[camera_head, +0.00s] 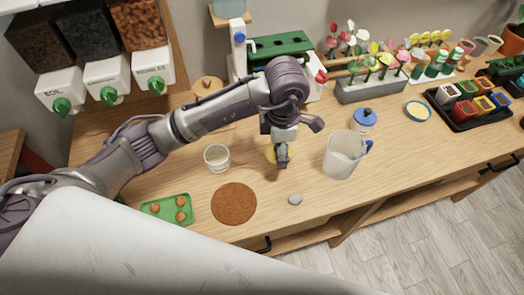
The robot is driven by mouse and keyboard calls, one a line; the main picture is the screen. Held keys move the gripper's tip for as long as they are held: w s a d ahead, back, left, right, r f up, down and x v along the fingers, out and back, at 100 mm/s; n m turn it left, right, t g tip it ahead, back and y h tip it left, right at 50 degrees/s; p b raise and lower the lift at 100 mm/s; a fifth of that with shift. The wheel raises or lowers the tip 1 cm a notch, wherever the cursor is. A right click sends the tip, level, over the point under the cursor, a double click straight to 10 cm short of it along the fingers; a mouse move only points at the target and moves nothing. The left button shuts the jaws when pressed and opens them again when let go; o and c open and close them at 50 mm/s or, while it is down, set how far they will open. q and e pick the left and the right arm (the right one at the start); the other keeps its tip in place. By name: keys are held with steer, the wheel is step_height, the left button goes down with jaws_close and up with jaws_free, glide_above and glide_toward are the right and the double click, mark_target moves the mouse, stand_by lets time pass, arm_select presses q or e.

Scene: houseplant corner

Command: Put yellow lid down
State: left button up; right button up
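My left gripper (282,160) points down over the middle of the table, between a clear cup and a clear pitcher. Its fingers look close together on the yellow lid (270,153), a small yellow disc that shows at their left side. The fingers hide the rest of the lid, and its height above the table is hard to judge. The clear cup (216,158) with pale contents stands to the left of the gripper. The clear pitcher (341,155) with a blue handle stands to the right. My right gripper is not in view.
A brown round mat (234,204), a green tray (167,209) with small orange-brown pieces and a grey stone (295,199) lie near the front edge. A blue-lidded jar (364,119), a yellow-filled dish (418,111) and a black tray (462,119) with colored pots stand right. Dispensers (109,77) hang back left.

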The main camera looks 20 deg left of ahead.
arm_select(q)
glide_above(263, 162)
step_height(263, 162, down, 2)
steer(key=shift+s+f+p, duration=0.15)
steer(key=shift+f+p, duration=0.1)
steer(key=shift+p, duration=0.2)
step_height(263, 162, down, 4)
steer(key=shift+r+p, duration=0.2)
steer(key=shift+p, duration=0.5)
steer(key=shift+a+f, duration=0.1)
steer(key=shift+f, duration=0.4)
steer(key=o, duration=0.9)
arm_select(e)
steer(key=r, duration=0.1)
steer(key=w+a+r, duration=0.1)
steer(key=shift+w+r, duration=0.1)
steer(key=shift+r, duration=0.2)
